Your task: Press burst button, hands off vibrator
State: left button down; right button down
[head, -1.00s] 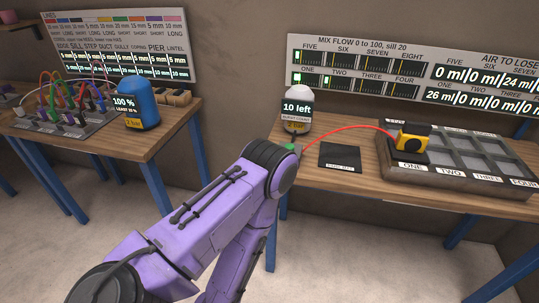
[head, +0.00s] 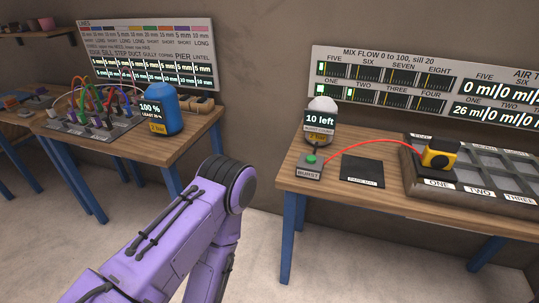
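The burst button is a green button (head: 311,159) on a small grey box labelled BURST (head: 308,170), at the left front of the right table. A white-topped canister (head: 320,116) behind it shows "10 left". A red hose (head: 365,147) runs from there to a yellow and black device, seemingly the vibrator (head: 440,154), which sits in compartment ONE of the grey tray (head: 419,182). Nothing of mine touches the button or the yellow device. A purple arm of mine stands left of the right table; its gripper is out of the picture, and so is the other gripper.
A dark labelled pad (head: 362,170) lies between the button box and tray. A left table (head: 160,143) holds a blue canister (head: 165,110) and a board with coloured cables (head: 95,125). Wall panels (head: 415,85) hang behind. Floor between the tables is open.

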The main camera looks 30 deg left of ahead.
aim_at(310, 159)
jog(key=u, duration=0.9)
jog(key=i, duration=0.5)
